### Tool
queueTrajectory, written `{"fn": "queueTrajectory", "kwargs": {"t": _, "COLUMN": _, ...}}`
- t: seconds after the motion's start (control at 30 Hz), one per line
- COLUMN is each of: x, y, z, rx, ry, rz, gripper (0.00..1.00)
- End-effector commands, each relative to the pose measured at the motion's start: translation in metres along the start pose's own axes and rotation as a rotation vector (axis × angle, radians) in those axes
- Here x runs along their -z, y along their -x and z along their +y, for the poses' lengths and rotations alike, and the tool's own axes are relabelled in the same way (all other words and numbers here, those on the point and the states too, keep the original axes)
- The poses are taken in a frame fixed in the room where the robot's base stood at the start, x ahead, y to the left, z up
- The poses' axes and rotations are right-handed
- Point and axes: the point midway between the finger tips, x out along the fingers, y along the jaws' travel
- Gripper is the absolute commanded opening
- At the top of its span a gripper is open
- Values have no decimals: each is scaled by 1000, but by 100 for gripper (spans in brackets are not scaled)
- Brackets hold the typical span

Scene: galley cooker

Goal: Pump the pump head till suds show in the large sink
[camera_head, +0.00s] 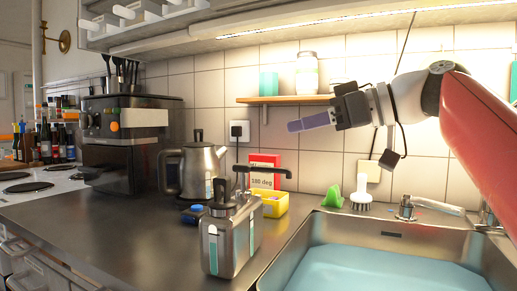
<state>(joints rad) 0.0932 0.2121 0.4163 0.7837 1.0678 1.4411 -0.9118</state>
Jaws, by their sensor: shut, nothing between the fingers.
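A black pump head (263,169) with a long spout pointing right tops a boxy steel dispenser (232,243) with teal strips. The dispenser stands upright on the counter, left of the large sink (292,248). A second dark knob shows on its left part. The sink holds flat pale blue water (380,270); I see no suds on it. My gripper (293,126) is shut and empty, pointing left, in front of the tiled wall. In the picture it is above and right of the pump head, apart from it.
A steel kettle (200,166) and a coffee machine (125,150) stand at the back left. A yellow box (272,205) sits behind the dispenser. A white brush (361,192), a green object (333,197) and the tap (432,205) line the sink's back edge. A wooden shelf (285,100) is above.

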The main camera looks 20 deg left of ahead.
Motion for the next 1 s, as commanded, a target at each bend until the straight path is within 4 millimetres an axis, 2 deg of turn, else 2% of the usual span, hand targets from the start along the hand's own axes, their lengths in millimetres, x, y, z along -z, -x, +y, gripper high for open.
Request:
{"fn": "queueTrajectory", "kwargs": {"t": 0.17, "x": 8, "y": 9, "z": 1, "rx": -4, "ry": -2, "rz": 7, "gripper": 0}}
{"fn": "queueTrajectory", "kwargs": {"t": 0.57, "x": 8, "y": 5, "z": 0, "rx": -3, "ry": -2, "rz": 7, "gripper": 0}}
{"fn": "queueTrajectory", "kwargs": {"t": 0.77, "x": 9, "y": -22, "z": -1, "rx": 2, "ry": -2, "rz": 6, "gripper": 0}}
{"fn": "queueTrajectory", "kwargs": {"t": 1.0, "x": 10, "y": -74, "z": -1, "rx": 3, "ry": -3, "rz": 5, "gripper": 0}}
